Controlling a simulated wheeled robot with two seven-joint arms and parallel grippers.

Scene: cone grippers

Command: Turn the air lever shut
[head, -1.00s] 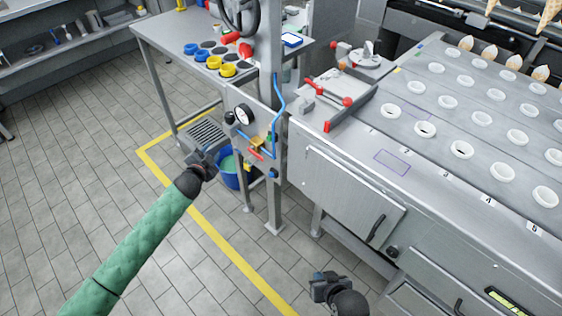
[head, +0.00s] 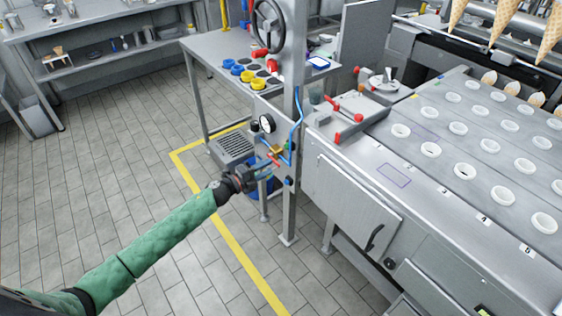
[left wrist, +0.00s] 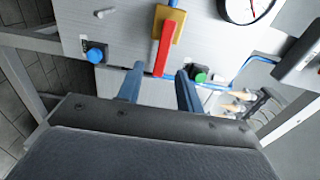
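The air lever (left wrist: 164,48) is a red handle on a brass valve body (left wrist: 179,25), mounted on a grey panel. In the left wrist view it points down toward my gripper. In the head view the lever (head: 273,159) is small, just past my left gripper (head: 264,172). In the left wrist view my left gripper (left wrist: 160,75) is open, one finger on each side of the lever's free end. The lever's tip appears between the fingertips, with a gap on both sides; I cannot tell the depth exactly. My right gripper is not in view.
Around the lever on the panel are a blue knob (left wrist: 95,54), a green button (left wrist: 200,77) and a round gauge (head: 267,124). A blue hose (head: 298,115) runs up the post. A blue bucket (head: 262,188) stands behind my gripper. The steel machine (head: 340,200) is to the right.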

